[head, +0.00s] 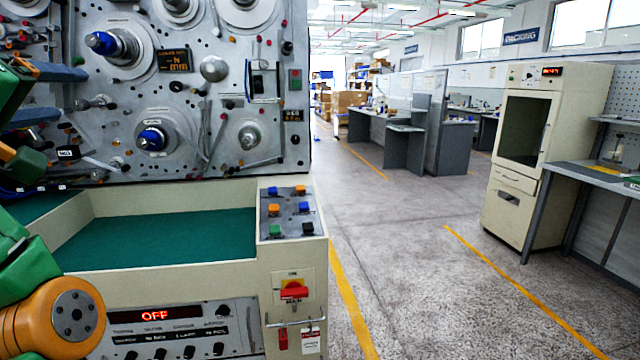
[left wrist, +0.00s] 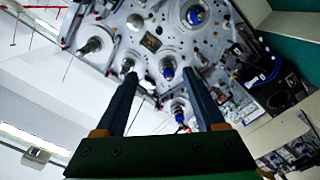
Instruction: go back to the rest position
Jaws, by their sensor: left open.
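My left gripper (head: 72,92) is at the left edge of the head view, in front of the winding machine's panel (head: 215,100). Its two dark blue-grey fingers are apart, with nothing between them. In the left wrist view the open fingers (left wrist: 160,73) point towards the panel, which appears tilted there, and the gap between them is empty. Several spindles stick out of the panel, among them an upper one with a blue tip (head: 103,43) and a lower blue one (head: 151,138). My green and orange arm fills the lower left of the head view. My right gripper is not in view.
Below the panel is a cream tray with a green mat (head: 160,238), a button box (head: 287,212) and a red switch (head: 293,290). A display reads OFF (head: 157,314). A cream cabinet (head: 540,150) and workbench (head: 600,178) stand right. The grey floor (head: 415,240) between is clear.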

